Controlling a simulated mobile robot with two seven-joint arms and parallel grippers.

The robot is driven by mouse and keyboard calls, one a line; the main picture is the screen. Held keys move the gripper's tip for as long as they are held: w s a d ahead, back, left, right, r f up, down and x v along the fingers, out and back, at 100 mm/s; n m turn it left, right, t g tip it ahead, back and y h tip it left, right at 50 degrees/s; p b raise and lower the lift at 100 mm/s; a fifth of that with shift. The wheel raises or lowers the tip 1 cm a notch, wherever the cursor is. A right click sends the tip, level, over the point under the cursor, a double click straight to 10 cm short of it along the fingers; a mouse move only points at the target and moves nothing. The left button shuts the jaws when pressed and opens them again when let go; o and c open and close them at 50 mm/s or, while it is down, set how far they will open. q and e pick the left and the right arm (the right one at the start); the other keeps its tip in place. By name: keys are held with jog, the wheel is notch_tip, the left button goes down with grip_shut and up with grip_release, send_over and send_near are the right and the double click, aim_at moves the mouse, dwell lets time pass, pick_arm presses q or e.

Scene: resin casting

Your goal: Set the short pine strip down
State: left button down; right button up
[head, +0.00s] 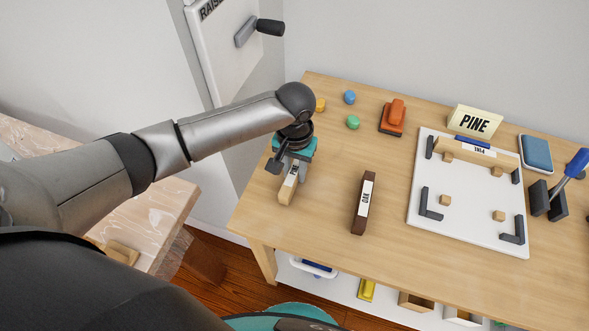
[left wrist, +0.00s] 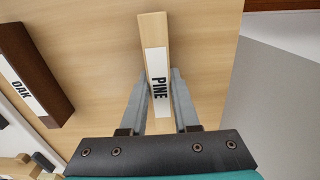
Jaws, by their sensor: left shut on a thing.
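The short pine strip (head: 286,196) is a pale wooden bar with a white PINE label, at the left part of the wooden table. My left gripper (head: 289,168) is shut on it, pointing down. In the left wrist view the two grey fingers (left wrist: 157,100) stand on either side of the strip (left wrist: 154,30), across its label. The strip is at or just above the table top; I cannot tell whether it touches. My right gripper is in neither view.
A dark oak strip (head: 363,205) lies to the right, also in the left wrist view (left wrist: 35,65). Further right are a white board (head: 465,205) with corner brackets and blocks, and a PINE sign (head: 475,122). Bare table (head: 325,180) lies between the two strips.

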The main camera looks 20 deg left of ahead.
aim_at(295, 170)
pick_arm(q)
jog(key=c, duration=0.7)
grip_release()
jog(key=shift+f, duration=0.1)
jog(key=shift+o, duration=0.2)
jog(key=shift+r, duration=0.2)
notch_tip(295, 170, up, 12)
jog(key=p, duration=0.3)
jog(key=shift+p, duration=0.4)
